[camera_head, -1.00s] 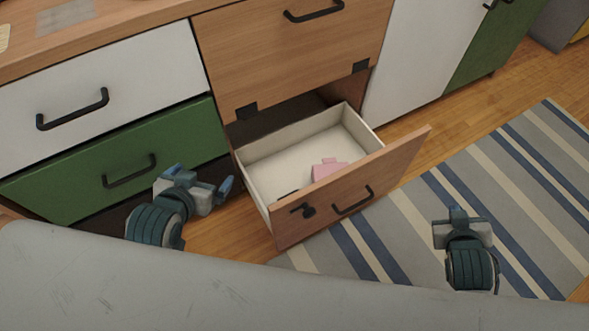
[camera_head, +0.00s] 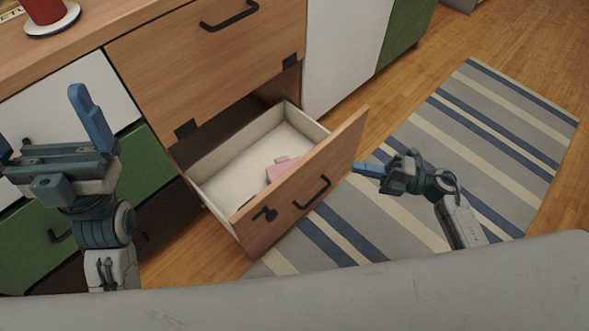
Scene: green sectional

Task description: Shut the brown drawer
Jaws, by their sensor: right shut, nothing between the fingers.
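The brown drawer (camera_head: 283,214) is pulled out below the brown flap front of the cabinet. Its front has a black handle (camera_head: 312,194) and a small dark fitting (camera_head: 265,214). A pink item (camera_head: 281,168) lies inside; the drawer front partly hides it. My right gripper (camera_head: 364,169) is shut and empty, pointing left toward the right end of the drawer front. I cannot tell whether its tip touches the front. My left gripper (camera_head: 40,122) is open and empty at the far left, in front of the white and green drawers, apart from the brown drawer.
A striped rug (camera_head: 465,150) covers the floor to the right. A white cabinet door (camera_head: 340,50) stands beyond the drawer. A green drawer (camera_head: 150,172) is shut to the left. A red cup (camera_head: 46,10) on a saucer stands on the counter top. Open floor lies at the right.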

